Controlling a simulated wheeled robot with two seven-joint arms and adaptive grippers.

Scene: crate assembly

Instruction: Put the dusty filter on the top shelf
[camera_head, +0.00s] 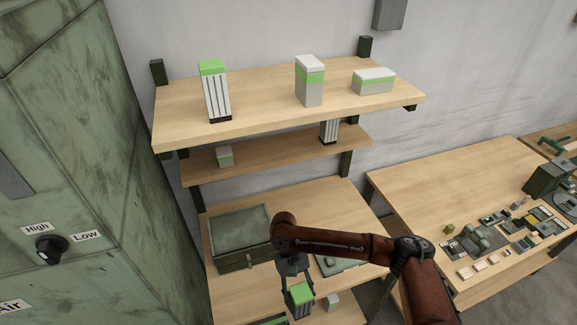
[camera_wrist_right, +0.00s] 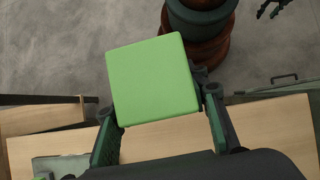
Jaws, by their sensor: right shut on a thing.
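My right gripper (camera_head: 297,280) is shut on a filter (camera_head: 301,299) with a bright green cap and dark striped sides. It holds it low over the front of the lower table. In the right wrist view the green cap (camera_wrist_right: 155,82) sits between the fingers and hides the filter's body. Whether it is dusty cannot be made out. The top shelf (camera_head: 270,97) is above and behind the gripper. My left gripper (camera_wrist_right: 273,8) seems to show only as a small dark claw at the wrist view's top edge; its state is unclear.
On the top shelf stand a striped green-capped filter (camera_head: 214,90), a tall green-banded box (camera_head: 309,82) and a low box (camera_head: 374,82), with gaps between. The lower shelf (camera_head: 270,153) holds two items. A green crate (camera_head: 240,237) is on the lower table. A green cabinet (camera_head: 75,150) stands left.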

